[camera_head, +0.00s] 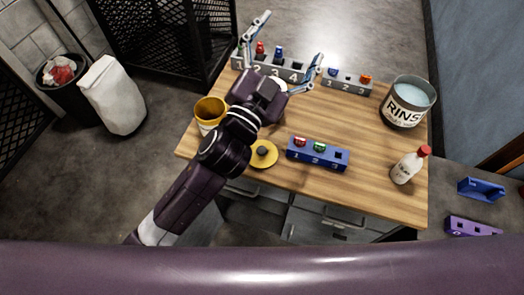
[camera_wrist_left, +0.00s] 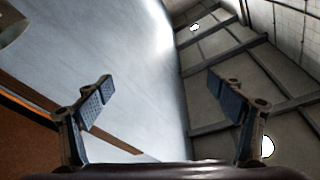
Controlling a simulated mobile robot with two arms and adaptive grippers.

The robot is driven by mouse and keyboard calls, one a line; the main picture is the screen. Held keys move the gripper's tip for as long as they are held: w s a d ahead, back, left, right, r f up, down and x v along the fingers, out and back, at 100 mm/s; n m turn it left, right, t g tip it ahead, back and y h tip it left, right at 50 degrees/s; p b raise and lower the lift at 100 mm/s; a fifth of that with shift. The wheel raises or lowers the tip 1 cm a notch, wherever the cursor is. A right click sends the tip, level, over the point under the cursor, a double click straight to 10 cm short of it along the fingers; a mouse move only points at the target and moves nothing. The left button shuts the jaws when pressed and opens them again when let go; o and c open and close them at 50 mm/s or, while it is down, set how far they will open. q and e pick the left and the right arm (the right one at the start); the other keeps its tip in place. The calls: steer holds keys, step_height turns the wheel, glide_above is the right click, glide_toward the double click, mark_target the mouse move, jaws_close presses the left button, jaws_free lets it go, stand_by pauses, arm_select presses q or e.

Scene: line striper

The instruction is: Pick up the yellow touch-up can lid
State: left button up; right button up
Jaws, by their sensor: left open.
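The yellow lid (camera_head: 266,161), round with a dark knob in its middle, lies flat near the front edge of the wooden table. A yellow can (camera_head: 210,108) stands at the table's left edge, beside my left arm. My left gripper (camera_head: 292,38) is open and empty, beyond the lid and above the far part of the table. My left forearm passes just left of the lid. In the left wrist view the spread fingers (camera_wrist_left: 159,82) frame only wall and ceiling; the lid is not there. My right gripper is not in view.
A blue numbered block (camera_head: 317,165) with red and green pieces sits right of the lid. Grey numbered blocks (camera_head: 347,87) stand at the back. A RINSE bucket (camera_head: 407,103) and a red-capped bottle (camera_head: 408,167) stand on the right. The table's centre is clear.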

arm_select(q)
steer(key=s+d+r+m+g+h, duration=0.4)
steer(key=s+d+m+g+h, duration=0.25)
steer(key=d+m, duration=0.2)
steer(key=s+d+r+m+g+h, duration=0.4)
steer(key=s+d+m+g+h, duration=0.3)
steer(key=m, duration=0.3)
steer(key=s+d+f+m+g+y, duration=0.5)
steer(key=s+f+m+g, duration=0.3)
steer(key=s+m+g, duration=0.1)
steer(key=m+t+y, duration=0.5)
steer(key=y, duration=1.4)
glide_above(261, 149)
steer(key=shift+g+h, duration=0.25)
step_height(261, 149, down, 22)
steer(key=shift+d+f, duration=0.1)
steer(key=shift+f, duration=0.15)
step_height(261, 149, down, 7)
steer(key=p, duration=0.4)
steer(key=shift+s+r, duration=0.1)
steer(key=shift+r, duration=0.05)
steer(key=shift+f, duration=0.45)
